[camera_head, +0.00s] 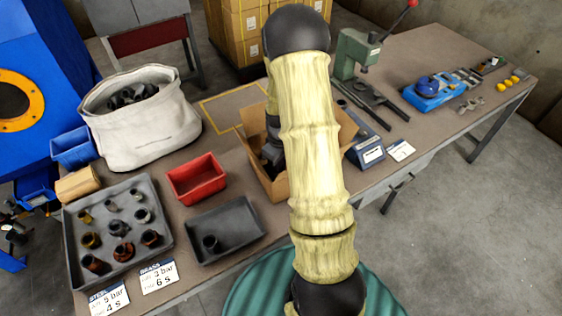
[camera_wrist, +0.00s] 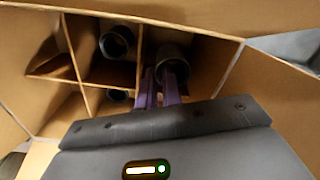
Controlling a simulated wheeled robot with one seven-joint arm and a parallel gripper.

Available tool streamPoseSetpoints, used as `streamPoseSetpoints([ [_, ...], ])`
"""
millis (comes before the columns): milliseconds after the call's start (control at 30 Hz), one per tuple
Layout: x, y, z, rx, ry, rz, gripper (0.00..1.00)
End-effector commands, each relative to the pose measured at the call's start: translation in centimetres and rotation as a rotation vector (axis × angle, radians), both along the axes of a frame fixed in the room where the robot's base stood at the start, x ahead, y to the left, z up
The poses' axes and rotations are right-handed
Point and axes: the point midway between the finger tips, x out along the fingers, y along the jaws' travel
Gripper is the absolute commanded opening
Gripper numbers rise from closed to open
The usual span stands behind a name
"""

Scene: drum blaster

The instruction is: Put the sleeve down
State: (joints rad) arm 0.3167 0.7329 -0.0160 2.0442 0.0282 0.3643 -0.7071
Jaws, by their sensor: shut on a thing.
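The divided cardboard box (camera_head: 277,189) stands on the bench, partly hidden behind my arm. Its cardboard dividers (camera_wrist: 72,48) show in the wrist view. My gripper (camera_wrist: 163,90) reaches down into the box with its fingers shut on a dark grey sleeve (camera_wrist: 174,57). The held sleeve is in the compartment right of the middle divider. Whether it touches the box floor is hidden. Another dark sleeve (camera_wrist: 117,42) stands in the compartment to its left, and one more (camera_wrist: 118,94) shows in a nearer compartment, partly hidden by my gripper.
A grey tray (camera_head: 162,203) with several sleeves is at the left. A dark tray (camera_head: 250,236) with one sleeve and a red bin (camera_head: 196,178) are left of the box. A white sack (camera_head: 140,135) is behind them. A green press (camera_head: 352,52) stands to the right.

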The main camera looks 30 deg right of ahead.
Motion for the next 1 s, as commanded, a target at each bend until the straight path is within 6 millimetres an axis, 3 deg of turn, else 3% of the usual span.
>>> streamPoseSetpoints([
  [800, 0.0, -0.2, -1.1, 0.000, -0.002, -0.004, 0.00],
  [900, 0.0, -0.2, -1.2, 0.000, -0.001, -0.004, 0.25],
  [1000, 0.0, -0.1, -1.1, 0.000, -0.001, -0.004, 0.29],
])
